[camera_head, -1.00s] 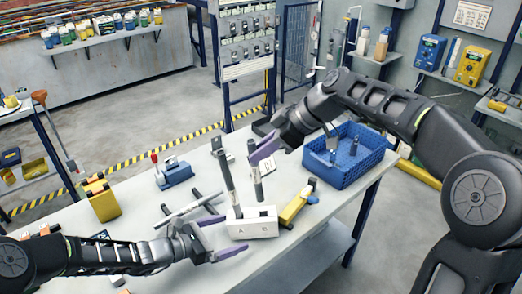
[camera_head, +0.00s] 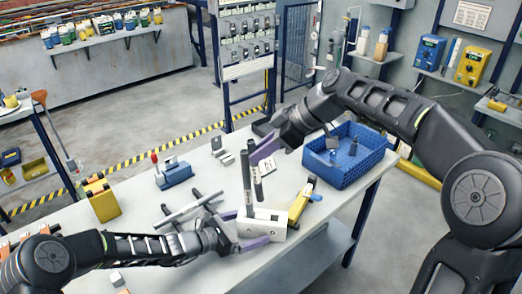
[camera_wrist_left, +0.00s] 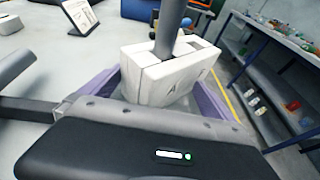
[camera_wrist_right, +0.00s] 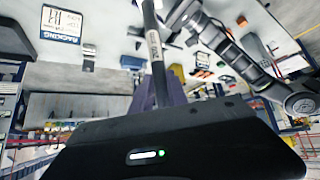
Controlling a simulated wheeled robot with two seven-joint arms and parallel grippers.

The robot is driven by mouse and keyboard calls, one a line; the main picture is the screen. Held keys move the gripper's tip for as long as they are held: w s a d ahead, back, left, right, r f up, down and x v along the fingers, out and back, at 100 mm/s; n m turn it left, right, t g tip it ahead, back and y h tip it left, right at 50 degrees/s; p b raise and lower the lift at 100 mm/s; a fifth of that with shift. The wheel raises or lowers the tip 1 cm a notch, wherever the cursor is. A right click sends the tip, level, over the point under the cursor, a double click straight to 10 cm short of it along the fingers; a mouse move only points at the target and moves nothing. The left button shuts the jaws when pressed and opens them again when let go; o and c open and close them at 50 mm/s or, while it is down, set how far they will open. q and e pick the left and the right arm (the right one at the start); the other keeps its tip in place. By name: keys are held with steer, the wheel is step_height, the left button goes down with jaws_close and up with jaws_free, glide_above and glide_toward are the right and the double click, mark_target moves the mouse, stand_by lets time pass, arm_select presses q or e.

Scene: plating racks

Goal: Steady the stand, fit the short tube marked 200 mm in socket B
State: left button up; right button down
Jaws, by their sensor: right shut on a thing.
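The white stand (camera_head: 268,224) is on the table. A grey tube (camera_head: 247,185) stands in it, nearly upright. My left gripper (camera_head: 252,228) has its purple fingers on either side of the stand; in the left wrist view the stand (camera_wrist_left: 165,82) sits between the spread fingers. My right gripper (camera_head: 263,152) is shut on a shorter dark tube (camera_head: 258,188), holding it tilted just above and behind the stand. In the right wrist view this tube (camera_wrist_right: 155,50) shows a pale printed label, too blurred to read. Its lower end is partly hidden, so I cannot tell whether it touches a socket.
A blue crate (camera_head: 345,160) stands at the back right. A yellow-black tool (camera_head: 301,203) lies right of the stand. A grey rod (camera_head: 190,207) lies on a support to the left. A blue fixture (camera_head: 174,174) and yellow block (camera_head: 102,198) stand farther left.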

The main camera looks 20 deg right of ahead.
arm_select(q)
steer(key=shift+s, duration=0.1)
steer(key=c, duration=1.9)
arm_select(e)
steer(key=shift+a, duration=0.1)
arm_select(q)
steer(key=o, duration=1.6)
steer(key=shift+c, duration=0.3)
steer(key=c, duration=1.7)
